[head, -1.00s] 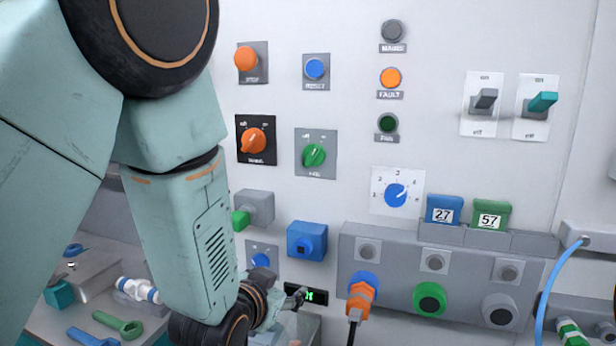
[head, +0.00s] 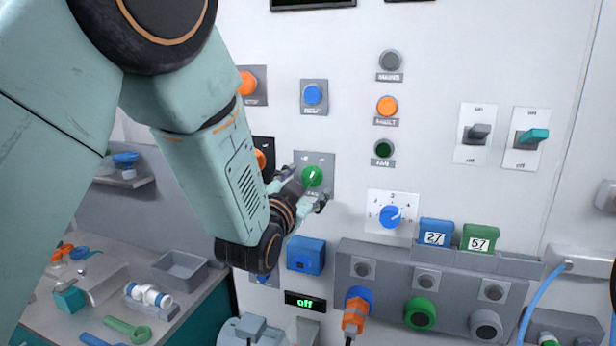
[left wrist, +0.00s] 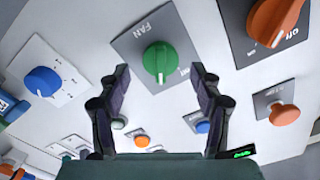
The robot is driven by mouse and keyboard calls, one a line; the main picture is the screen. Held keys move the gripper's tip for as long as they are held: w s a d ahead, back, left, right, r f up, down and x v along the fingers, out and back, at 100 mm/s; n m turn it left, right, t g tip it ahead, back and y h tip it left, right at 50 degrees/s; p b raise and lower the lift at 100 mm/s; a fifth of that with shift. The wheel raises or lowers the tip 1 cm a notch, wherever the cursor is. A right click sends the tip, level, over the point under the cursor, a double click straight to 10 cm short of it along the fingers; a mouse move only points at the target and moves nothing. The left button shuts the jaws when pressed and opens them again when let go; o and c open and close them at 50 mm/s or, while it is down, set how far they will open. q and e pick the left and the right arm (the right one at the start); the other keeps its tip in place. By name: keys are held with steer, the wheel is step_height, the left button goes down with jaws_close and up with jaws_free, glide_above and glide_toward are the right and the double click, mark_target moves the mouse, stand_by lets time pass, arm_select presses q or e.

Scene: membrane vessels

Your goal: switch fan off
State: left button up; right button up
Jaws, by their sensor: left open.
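The green fan knob (head: 312,177) sits on a grey plate on the panel, its white line tilted up to the right. In the left wrist view, the knob (left wrist: 159,60) is on a plate marked FAN. My left gripper (head: 304,187) is open at the knob. In the left wrist view, the gripper's (left wrist: 160,72) fingertips are on either side of the knob, with gaps visible. I cannot tell whether they reach its depth. The fan lamp (head: 384,150) is dark green. My right gripper is not in view.
An orange knob (head: 260,159) is left of the fan knob, partly hidden by my arm. A blue knob (head: 390,216) is to the right. A small display (head: 305,302) reads "off". Two toggle switches (head: 478,133) (head: 530,139) are farther right. A blue socket block (head: 306,257) is below.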

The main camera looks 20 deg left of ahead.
arm_select(q)
steer(key=shift+w+r, duration=0.1)
steer(key=shift+w, duration=0.6)
steer(key=shift+w, duration=0.1)
steer(key=shift+c, duration=0.5)
steer(key=c, duration=0.9)
jaws_close()
